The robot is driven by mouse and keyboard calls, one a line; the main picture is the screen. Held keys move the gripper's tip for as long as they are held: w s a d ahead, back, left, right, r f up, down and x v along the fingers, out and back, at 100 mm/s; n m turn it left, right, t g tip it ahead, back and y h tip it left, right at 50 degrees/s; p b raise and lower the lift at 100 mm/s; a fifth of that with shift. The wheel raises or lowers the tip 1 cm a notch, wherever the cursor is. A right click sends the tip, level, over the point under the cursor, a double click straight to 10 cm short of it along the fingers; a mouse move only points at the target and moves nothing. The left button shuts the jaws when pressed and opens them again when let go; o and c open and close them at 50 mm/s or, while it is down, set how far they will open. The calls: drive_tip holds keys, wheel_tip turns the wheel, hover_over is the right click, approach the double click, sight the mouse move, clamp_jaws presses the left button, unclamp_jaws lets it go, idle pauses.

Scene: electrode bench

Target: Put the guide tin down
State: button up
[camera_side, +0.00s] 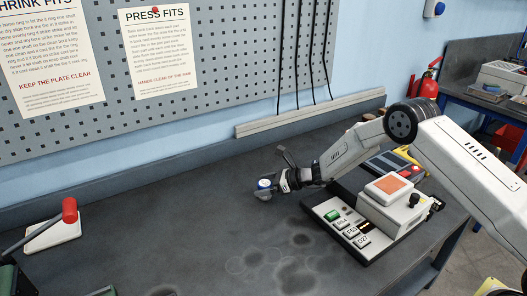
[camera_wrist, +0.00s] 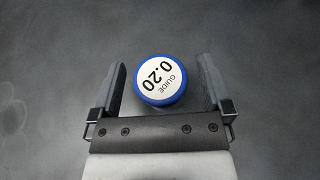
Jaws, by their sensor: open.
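A device with a green button and labelled keys (camera_side: 348,222) stands just right of my gripper, with an orange-topped box (camera_side: 388,187) on it. A red-handled lever on a white base (camera_side: 53,233) is at the left. The dark bench (camera_side: 190,225) between is largely clear.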

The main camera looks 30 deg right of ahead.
drive_tip(key=shift+r, duration=0.1)
drive_tip(key=shift+s+d+r, duration=0.2)
drive_tip(key=shift+s+d, duration=0.1)
drive_tip(key=shift+d, duration=0.05)
drive_tip(key=v, duration=1.1)
drive_tip(key=shift+s+a+r+n+g, duration=0.15)
drive_tip(key=shift+s+a+n+g, duration=0.15)
drive_tip(key=shift+s+a+n, duration=0.1)
drive_tip(key=s+r+n+g+h, duration=0.2)
drive_tip(key=s+n+g+h, duration=0.1)
drive_tip(key=s+n, duration=1)
drive_tip(key=s+r+n+g+h, duration=0.3)
drive_tip(key=s+n+h, duration=0.3)
drive_tip(key=s+n, duration=0.7)
drive_tip(key=shift+s+r+h, duration=0.2)
drive_tip(key=shift+s+h, duration=0.1)
drive_tip(key=shift+s, duration=0.25)
